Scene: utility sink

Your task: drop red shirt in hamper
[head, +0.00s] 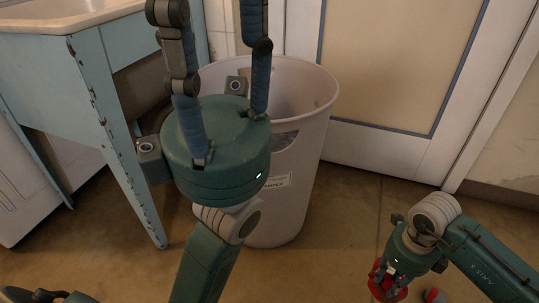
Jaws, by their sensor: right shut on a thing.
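The hamper (297,165) is a tall, pale, round bin with an open top, standing on the floor near the middle of the head view. My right gripper (388,283) points down at the lower right, shut on red cloth, the red shirt (378,277). It is to the right of the hamper, apart from it and lower than its rim in the picture. Most of the shirt is hidden by the gripper or cut off by the frame. My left gripper (212,12) is large and close, its fingers spread and empty. It covers the hamper's left side; its tips reach the top edge.
A worn light-blue sink stand (90,90) with a white basin (60,15) stands at the left, close to the hamper. A panelled door (400,60) is behind on the right. Brown floor (340,215) is clear between the hamper and my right gripper.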

